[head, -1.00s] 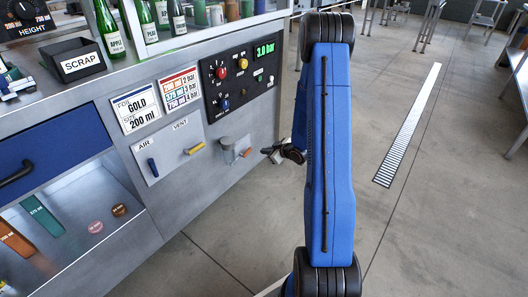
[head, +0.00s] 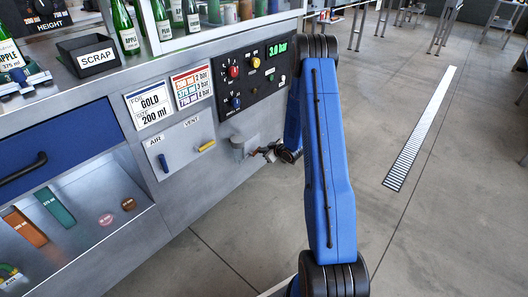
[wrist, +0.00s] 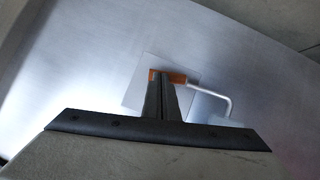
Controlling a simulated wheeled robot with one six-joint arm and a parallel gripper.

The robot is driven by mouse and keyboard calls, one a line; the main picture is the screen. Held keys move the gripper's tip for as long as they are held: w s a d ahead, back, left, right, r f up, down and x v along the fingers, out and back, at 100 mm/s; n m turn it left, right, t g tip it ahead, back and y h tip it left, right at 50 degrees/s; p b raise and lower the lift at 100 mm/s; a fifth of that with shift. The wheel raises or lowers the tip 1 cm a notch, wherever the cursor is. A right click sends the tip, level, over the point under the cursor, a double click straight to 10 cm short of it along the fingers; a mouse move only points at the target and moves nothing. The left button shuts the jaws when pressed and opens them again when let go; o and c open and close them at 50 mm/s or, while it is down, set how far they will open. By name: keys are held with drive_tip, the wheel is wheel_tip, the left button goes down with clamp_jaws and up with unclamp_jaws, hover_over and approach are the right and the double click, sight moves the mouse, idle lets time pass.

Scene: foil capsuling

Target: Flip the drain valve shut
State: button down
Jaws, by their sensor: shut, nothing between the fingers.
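The drain valve shows in the wrist view as a short orange handle (wrist: 175,77) on a pale square plate (wrist: 137,88). A bent white pipe (wrist: 221,91) runs from the right side of the plate. In the head view the drain fitting (head: 238,149) is a grey cup shape low on the cabinet front, right of the AIR and VENT panel. My gripper (head: 262,152) is at its right side and hides the orange handle there. In the wrist view the fingers of my gripper (wrist: 161,82) are shut and empty, overlapping the handle's left part. I cannot tell whether they touch it.
The panel has a blue AIR lever (head: 164,163) and a yellow VENT lever (head: 207,146). The control panel (head: 252,79) with knobs and a green display is above. Signs, a SCRAP bin (head: 88,57) and bottles are further left.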

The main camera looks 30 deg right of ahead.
drive_tip(key=shift+w+d+f, duration=0.25)
drive_tip(key=shift+w+f, duration=0.15)
drive_tip(key=shift+f, duration=0.15)
drive_tip(key=shift+w+r, duration=0.1)
drive_tip(key=shift+r, duration=0.05)
